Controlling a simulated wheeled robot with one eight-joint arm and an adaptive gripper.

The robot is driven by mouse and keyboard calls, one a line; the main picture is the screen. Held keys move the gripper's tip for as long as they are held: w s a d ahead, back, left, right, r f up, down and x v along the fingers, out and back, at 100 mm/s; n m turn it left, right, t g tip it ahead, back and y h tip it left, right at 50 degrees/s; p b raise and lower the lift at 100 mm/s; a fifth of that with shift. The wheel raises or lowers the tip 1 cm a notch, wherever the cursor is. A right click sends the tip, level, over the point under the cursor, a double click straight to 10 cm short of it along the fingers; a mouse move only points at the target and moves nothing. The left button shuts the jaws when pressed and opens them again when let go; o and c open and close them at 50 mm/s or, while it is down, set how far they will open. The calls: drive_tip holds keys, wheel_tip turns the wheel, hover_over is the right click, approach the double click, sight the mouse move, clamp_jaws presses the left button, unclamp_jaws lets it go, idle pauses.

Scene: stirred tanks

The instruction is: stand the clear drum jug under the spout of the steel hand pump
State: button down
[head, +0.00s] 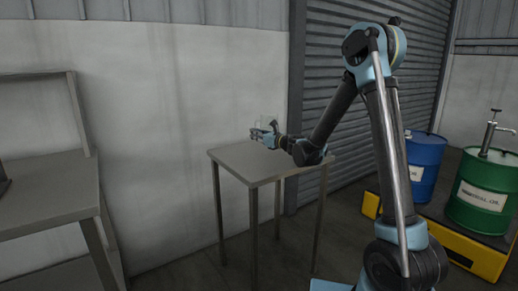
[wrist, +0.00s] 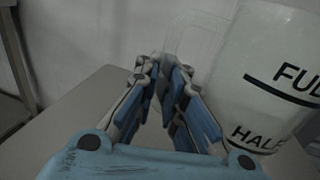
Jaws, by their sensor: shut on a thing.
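The clear drum jug (wrist: 268,65) fills the right of the wrist view, with FULL and HALF marks in black on its wall. Its see-through handle (wrist: 197,38) reaches left between the fingers. My gripper (wrist: 168,68) is shut on this handle. In the head view my gripper (head: 264,136) is over the small table, and the jug (head: 263,123) shows only as a faint shape there. I cannot tell whether the jug's base touches the tabletop. The steel hand pump (head: 489,132) stands upright on the green drum at the far right, its spout pointing right.
The small grey table (head: 233,160) is otherwise bare. A green drum (head: 481,200) and a blue drum (head: 424,165) stand on a yellow-edged pallet (head: 474,256) at right. A grey workbench (head: 45,199) is at left. A wall and a shutter close the back.

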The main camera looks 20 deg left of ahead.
drive_tip(key=shift+w+d+f, duration=0.1)
drive_tip(key=shift+d+f, duration=0.05)
drive_tip(key=shift+f, duration=2.55)
drive_tip(key=c, duration=1.7)
unclamp_jaws()
drive_tip(key=shift+f, duration=0.1)
drive_tip(key=v, duration=1.2)
drive_tip(key=shift+d, duration=0.1)
